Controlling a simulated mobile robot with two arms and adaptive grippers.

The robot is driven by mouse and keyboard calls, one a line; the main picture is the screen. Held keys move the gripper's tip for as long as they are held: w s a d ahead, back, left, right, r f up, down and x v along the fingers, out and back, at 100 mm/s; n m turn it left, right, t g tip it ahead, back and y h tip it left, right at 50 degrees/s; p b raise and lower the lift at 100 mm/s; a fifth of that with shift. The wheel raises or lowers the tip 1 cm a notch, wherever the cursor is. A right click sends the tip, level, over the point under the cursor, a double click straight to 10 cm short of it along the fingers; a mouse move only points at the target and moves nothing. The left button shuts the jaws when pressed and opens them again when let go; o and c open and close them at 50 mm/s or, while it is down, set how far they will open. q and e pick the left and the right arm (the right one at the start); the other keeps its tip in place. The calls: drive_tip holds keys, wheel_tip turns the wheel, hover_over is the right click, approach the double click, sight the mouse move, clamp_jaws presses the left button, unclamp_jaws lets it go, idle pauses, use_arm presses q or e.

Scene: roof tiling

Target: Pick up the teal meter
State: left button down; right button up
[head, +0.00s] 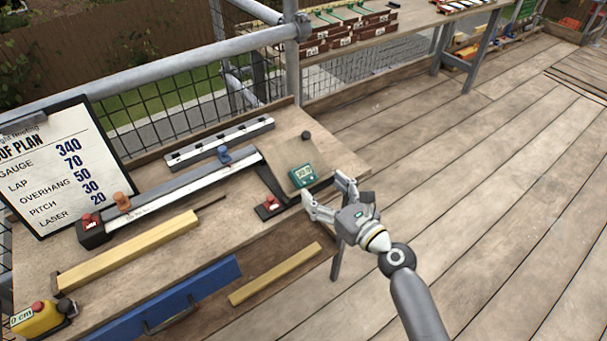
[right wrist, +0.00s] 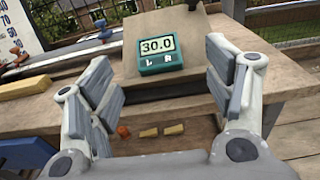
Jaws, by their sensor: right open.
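The teal meter (head: 303,175) sits on a tilted wooden board (head: 285,160) near the right end of the workbench. In the right wrist view the teal meter (right wrist: 161,55) shows 30.0 on its display, with the letters L and R below. My right gripper (head: 325,195) is open and empty, just right of and in front of the meter, apart from it. In the right wrist view its two fingers (right wrist: 160,90) stand wide apart, with the meter between and beyond them. My left gripper is not in view.
The workbench (head: 235,210) also holds a long metal rule with red and blue knobs (head: 185,185), a timber batten (head: 130,252) and a yellow tape measure (head: 40,318). A roof plan clipboard (head: 65,165) stands at the left. The deck (head: 480,200) to the right is clear.

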sight(305, 173)
drive_tip(key=shift+x, duration=3.15)
drive_tip(key=shift+s+a, duration=0.15)
drive_tip(key=shift+c, duration=0.4)
drive_tip(key=c, duration=1.2)
drive_tip(key=shift+o, duration=0.2)
